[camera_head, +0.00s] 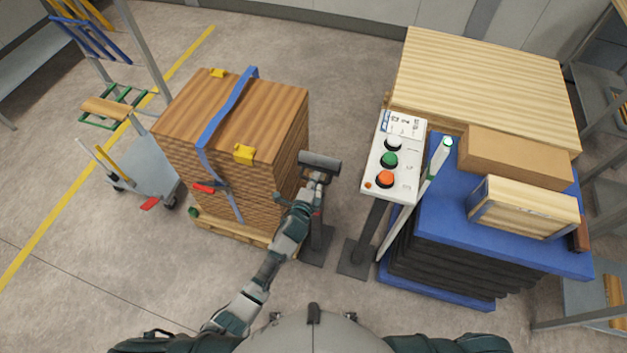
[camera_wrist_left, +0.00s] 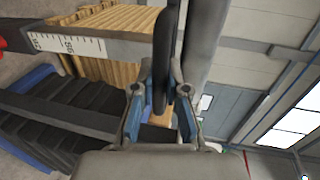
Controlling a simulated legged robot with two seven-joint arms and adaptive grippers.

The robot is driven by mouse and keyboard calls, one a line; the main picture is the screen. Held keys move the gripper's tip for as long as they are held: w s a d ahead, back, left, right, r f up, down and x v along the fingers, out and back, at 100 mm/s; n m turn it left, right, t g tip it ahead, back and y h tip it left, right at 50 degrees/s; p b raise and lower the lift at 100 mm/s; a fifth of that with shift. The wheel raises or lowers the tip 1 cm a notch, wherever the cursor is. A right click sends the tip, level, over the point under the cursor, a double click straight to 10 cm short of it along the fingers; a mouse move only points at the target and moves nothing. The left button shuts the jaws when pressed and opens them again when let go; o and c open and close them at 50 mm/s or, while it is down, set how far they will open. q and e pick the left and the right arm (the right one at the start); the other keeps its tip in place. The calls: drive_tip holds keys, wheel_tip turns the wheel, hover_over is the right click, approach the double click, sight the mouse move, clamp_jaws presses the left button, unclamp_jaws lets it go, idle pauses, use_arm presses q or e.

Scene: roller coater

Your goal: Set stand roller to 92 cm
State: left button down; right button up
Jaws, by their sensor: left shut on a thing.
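The stand roller (camera_head: 319,161) has a dark cylinder on top of a grey post, beside the stack of wooden boards. My left gripper (camera_head: 315,181) reaches up to it and is shut on the upper part of the stand, just below the cylinder. In the left wrist view, my gripper's fingers (camera_wrist_left: 162,98) close around a thin dark part of the stand. The post's white scale (camera_wrist_left: 66,44) lies sideways at upper left, with a red part (camera_wrist_left: 3,42) at its end. Its numbers are too small to read surely. My right gripper is not in view.
The strapped board stack (camera_head: 240,115) stands left of the roller. A control panel (camera_head: 394,160) with white, green and orange buttons stands to the right. A hand truck (camera_head: 145,165) stands farther left.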

use_arm(q)
drive_tip(key=shift+d+r, duration=0.35)
drive_tip(key=shift+r, duration=0.1)
drive_tip(key=c, duration=1.2)
unclamp_jaws()
drive_tip(key=shift+d+f, duration=0.1)
drive_tip(key=shift+f, duration=0.15)
drive_tip(key=v, duration=1.2)
drive_tip(key=shift+d, duration=0.1)
drive_tip(key=shift+f, duration=0.1)
